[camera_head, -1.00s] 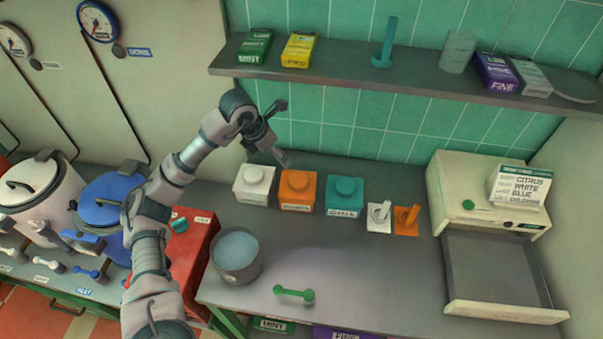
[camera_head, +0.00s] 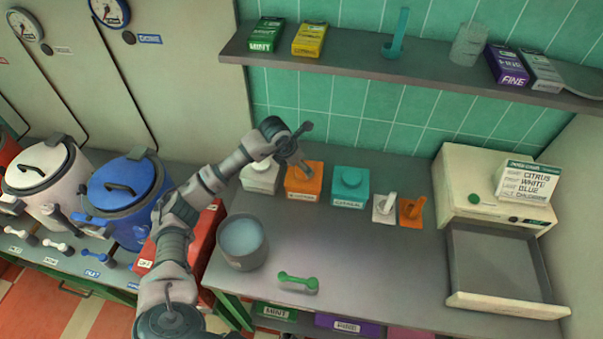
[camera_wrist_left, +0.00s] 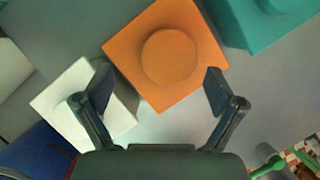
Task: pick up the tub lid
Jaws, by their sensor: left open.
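Three square tubs with lids and round knobs stand in a row on the counter: a white tub (camera_head: 260,178), an orange tub (camera_head: 303,184) and a teal tub (camera_head: 350,187). My left gripper (camera_head: 303,148) is open above the orange tub, and it partly hides that tub's top in the head view. In the left wrist view, the orange lid (camera_wrist_left: 140,45) with its round knob (camera_wrist_left: 169,56) lies beyond and between my open fingers (camera_wrist_left: 158,88). The white tub (camera_wrist_left: 80,105) is partly behind the left finger. The teal tub (camera_wrist_left: 265,20) is at the upper right.
Small white (camera_head: 385,207) and orange (camera_head: 411,211) holders stand right of the tubs. An open drawer (camera_head: 500,270) is at the right. A shelf (camera_head: 400,67) runs above.

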